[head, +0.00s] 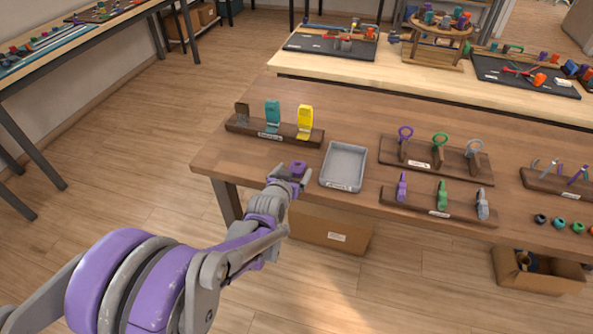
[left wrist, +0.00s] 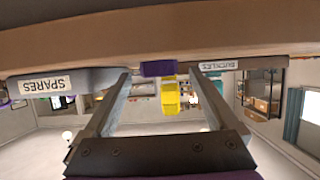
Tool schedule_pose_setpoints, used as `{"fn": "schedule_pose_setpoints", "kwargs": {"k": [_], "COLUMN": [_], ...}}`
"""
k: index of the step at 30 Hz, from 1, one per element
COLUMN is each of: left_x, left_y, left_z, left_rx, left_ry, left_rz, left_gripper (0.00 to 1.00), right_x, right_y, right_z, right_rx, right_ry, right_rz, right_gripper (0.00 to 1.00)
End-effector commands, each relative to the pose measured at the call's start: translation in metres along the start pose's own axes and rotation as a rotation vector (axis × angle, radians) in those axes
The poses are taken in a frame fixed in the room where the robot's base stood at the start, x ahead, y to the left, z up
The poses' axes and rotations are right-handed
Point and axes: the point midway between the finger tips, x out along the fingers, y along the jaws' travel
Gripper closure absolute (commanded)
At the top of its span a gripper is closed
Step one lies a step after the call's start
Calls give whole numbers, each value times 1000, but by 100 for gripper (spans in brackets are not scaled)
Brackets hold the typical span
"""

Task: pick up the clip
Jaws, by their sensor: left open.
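A small purple piece (head: 298,167), which looks like the clip, lies on the table near its front edge, between the rack of buckles and the grey tray. My left gripper (head: 291,175) is at the front edge, open, with its tips close to the purple piece. In the left wrist view the purple piece (left wrist: 158,68) appears between the two open fingers, near their tips. I cannot tell whether either finger touches it. My right gripper is in neither view.
A grey tray (head: 328,179) stands just right of the purple piece. Behind it is a rack (head: 243,129) with brown, teal and yellow (head: 305,122) buckles. Two racks of small coloured parts (head: 428,165) stand further right. A cardboard box (head: 325,232) is under the table.

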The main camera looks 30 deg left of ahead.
Motion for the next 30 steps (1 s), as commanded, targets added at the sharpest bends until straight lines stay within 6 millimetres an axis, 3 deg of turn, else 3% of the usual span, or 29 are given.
{"fn": "schedule_pose_setpoints", "kwargs": {"k": [3,11,25,30], "left_x": [11,13,13,13], "left_y": [0,0,0,0], "left_z": [0,0,0,0], "left_rx": [0,0,0,0], "left_ry": [0,0,0,0], "left_rz": [0,0,0,0], "left_gripper": [8,9,94,96], "right_x": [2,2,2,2], "right_y": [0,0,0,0], "right_z": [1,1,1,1], "right_rx": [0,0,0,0], "right_ry": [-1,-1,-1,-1], "right_rz": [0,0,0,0], "right_gripper": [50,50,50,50]}}
